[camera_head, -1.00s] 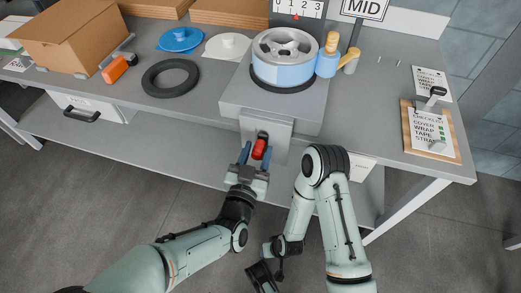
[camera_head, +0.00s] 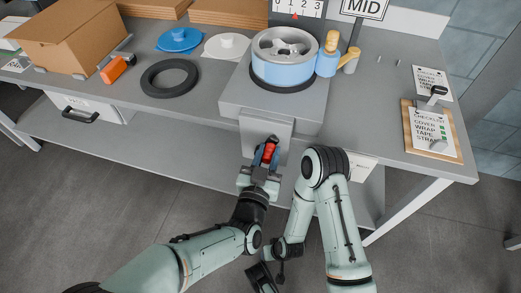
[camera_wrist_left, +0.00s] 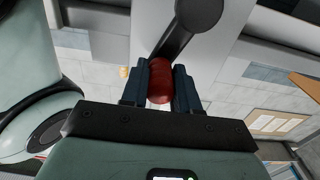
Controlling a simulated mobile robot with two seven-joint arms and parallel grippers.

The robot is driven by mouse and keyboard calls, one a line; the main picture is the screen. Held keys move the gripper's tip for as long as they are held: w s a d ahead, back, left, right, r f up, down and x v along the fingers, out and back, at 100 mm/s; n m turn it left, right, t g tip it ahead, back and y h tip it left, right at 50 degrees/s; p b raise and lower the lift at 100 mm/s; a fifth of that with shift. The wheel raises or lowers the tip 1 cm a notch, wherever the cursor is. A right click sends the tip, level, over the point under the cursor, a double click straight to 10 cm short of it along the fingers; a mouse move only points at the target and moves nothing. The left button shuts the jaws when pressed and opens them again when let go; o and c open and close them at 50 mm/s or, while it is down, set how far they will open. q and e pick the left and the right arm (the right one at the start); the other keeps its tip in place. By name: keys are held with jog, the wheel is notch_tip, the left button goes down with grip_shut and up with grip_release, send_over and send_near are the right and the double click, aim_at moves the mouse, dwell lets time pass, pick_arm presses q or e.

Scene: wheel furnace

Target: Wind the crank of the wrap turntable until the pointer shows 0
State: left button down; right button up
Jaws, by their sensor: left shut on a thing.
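The wrap turntable (camera_head: 232,98) is a grey block on the bench, with a blue-and-silver wheel (camera_head: 284,68) on a black ring on top. Its crank has a red grip (camera_head: 269,152) in front of the grey front plate (camera_head: 278,127). My left gripper (camera_head: 266,155) is shut on the red grip. The left wrist view shows the red grip (camera_wrist_left: 160,82) between both dark fingers, with the dark crank arm (camera_wrist_left: 188,30) beyond. A number scale (camera_head: 298,6) with a red pointer (camera_head: 295,15) stands behind the wheel, cut by the top edge. The pointer is near 1. My right gripper (camera_head: 261,276) hangs low, its jaws unclear.
A MID sign (camera_head: 364,8), blue and tan bottles (camera_head: 327,60) stand right of the wheel. A black ring (camera_head: 170,78), blue lid (camera_head: 180,39), orange tool (camera_head: 114,70) and cardboard box (camera_head: 75,38) lie left. A checklist clipboard (camera_head: 454,148) is at the right. My right arm is close beside the left gripper.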

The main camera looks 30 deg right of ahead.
pick_arm(q)
jog(key=shift+s+d+f, duration=0.4)
jog(key=shift+s+f, duration=0.1)
jog(key=f+b, duration=0.1)
jog(key=s+d+f+b, duration=0.1)
jog(key=s+f, duration=0.1)
jog(key=shift+d+f+b, duration=0.15)
jog(key=shift+d+b, duration=0.2)
jog(key=shift+b, duration=0.05)
jog(key=shift+f, duration=0.1)
